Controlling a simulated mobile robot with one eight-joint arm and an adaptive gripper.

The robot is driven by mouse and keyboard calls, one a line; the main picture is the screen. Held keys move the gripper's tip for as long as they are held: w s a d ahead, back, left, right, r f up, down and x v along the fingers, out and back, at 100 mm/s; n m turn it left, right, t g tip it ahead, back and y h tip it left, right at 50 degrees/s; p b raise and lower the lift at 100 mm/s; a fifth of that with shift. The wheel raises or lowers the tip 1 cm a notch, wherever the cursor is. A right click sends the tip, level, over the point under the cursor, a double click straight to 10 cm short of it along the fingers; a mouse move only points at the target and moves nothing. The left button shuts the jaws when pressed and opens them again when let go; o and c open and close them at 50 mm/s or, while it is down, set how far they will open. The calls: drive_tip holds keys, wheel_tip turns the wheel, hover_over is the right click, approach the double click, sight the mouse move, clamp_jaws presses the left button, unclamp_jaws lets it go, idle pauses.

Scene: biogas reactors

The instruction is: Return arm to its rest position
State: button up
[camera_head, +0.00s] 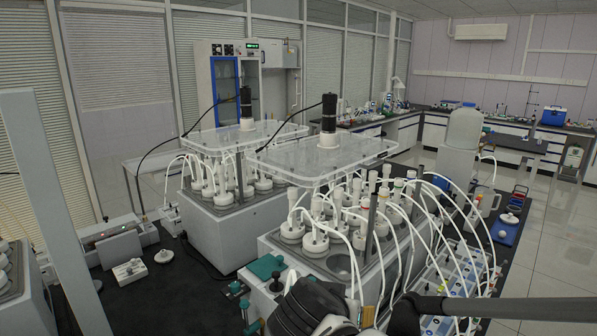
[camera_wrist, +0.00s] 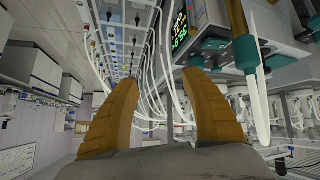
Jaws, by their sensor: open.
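My gripper (camera_wrist: 160,80) shows in the wrist view as two orange-brown fingers standing well apart. It is open, and nothing is gripped between the fingers. Behind it are white tubes and a dark digital display with coloured digits (camera_wrist: 181,30). In the head view, dark and grey parts of my arm (camera_head: 312,305) fill the bottom middle, in front of the near reactor bath (camera_head: 290,262).
Two grey baths with white-capped bottles stand under clear lids, the farther bath (camera_head: 215,232) behind. White tubes run right to a blue-white bottle rack (camera_head: 455,280). Teal-handled fittings (camera_head: 265,267) stick out near my arm. A white block (camera_head: 129,271) lies on the black bench left.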

drive_tip(key=s+d+f+n+g+y+b, duration=0.1)
drive_tip(key=s+d+f+n+y+b, duration=0.2)
drive_tip(key=s+d+f+b, duration=0.5)
drive_tip(key=s+d+f+y, duration=0.1)
drive_tip(key=s+f, duration=0.1)
drive_tip(key=s, duration=0.2)
drive_tip(key=shift+s+d+n+y, duration=0.15)
drive_tip(key=shift+s+n+y, duration=0.05)
drive_tip(key=shift+n+y, duration=0.1)
